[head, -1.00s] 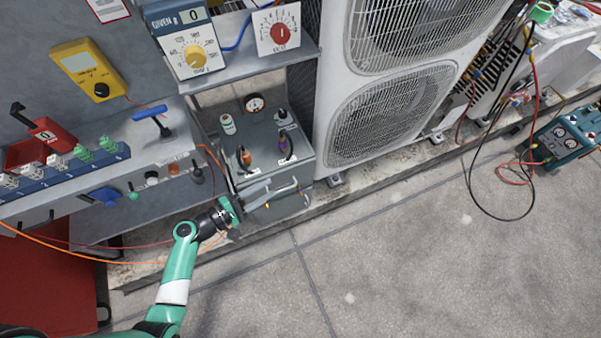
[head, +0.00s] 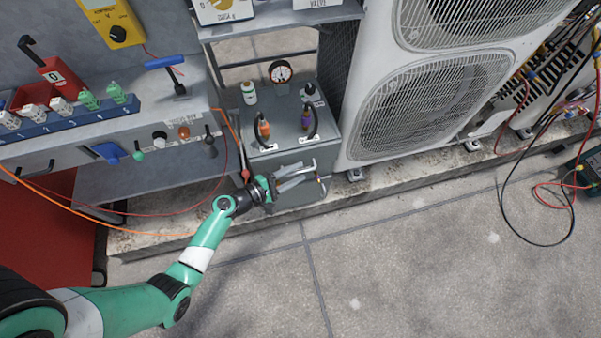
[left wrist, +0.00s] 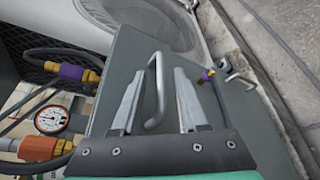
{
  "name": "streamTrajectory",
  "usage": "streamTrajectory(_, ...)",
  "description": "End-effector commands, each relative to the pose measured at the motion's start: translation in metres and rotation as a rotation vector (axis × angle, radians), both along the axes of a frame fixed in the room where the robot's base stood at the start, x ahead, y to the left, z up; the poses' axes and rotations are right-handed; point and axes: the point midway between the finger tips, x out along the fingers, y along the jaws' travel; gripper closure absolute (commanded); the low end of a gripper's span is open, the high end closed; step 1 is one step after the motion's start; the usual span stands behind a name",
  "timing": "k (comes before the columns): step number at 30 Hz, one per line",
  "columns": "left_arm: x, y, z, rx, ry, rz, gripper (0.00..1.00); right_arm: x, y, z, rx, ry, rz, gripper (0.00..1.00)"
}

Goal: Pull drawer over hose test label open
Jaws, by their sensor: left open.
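A grey box (head: 283,101) with hoses plugged into its top stands under a shelf. My left gripper (head: 306,177) is open at the box's front. In the left wrist view its two flat fingers (left wrist: 161,72) lie on either side of a bent metal handle (left wrist: 158,92), apart from it as far as I can tell. A second metal handle (left wrist: 238,73) sits farther right, past a yellow and purple fitting (left wrist: 206,75). Small white labels (head: 268,148) show near the box's top edge, but their words are too small to read. No open drawer gap is visible. My right gripper is out of view.
A large condenser unit (head: 430,95) stands close on the right. A bench (head: 150,130) with levers and knobs is at left. Orange and red hoses (head: 150,227) hang near my left arm. The paved floor (head: 420,270) in front is clear.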

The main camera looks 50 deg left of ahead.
Motion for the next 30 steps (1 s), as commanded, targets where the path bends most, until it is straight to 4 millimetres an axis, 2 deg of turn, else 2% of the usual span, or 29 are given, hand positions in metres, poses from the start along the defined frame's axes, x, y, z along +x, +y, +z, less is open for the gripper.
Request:
streamTrajectory(4, 0.016, -0.002, -0.004, 0.001, -0.001, -0.001, 0.56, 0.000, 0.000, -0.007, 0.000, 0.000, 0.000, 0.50)
streamTrajectory(12, 0.018, -0.003, -0.004, 0.000, 0.000, 0.000, 0.56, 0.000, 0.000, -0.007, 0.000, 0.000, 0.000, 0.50)
streamTrajectory(13, 0.018, -0.003, -0.004, 0.000, 0.000, 0.000, 0.58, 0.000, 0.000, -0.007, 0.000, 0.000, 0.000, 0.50)
streamTrajectory(20, 0.018, -0.003, -0.004, 0.000, 0.000, 0.000, 1.00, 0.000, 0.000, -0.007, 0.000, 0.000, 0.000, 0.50)
streamTrajectory(30, 0.018, -0.003, -0.004, 0.000, 0.000, 0.000, 1.00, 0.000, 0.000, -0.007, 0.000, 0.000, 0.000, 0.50)
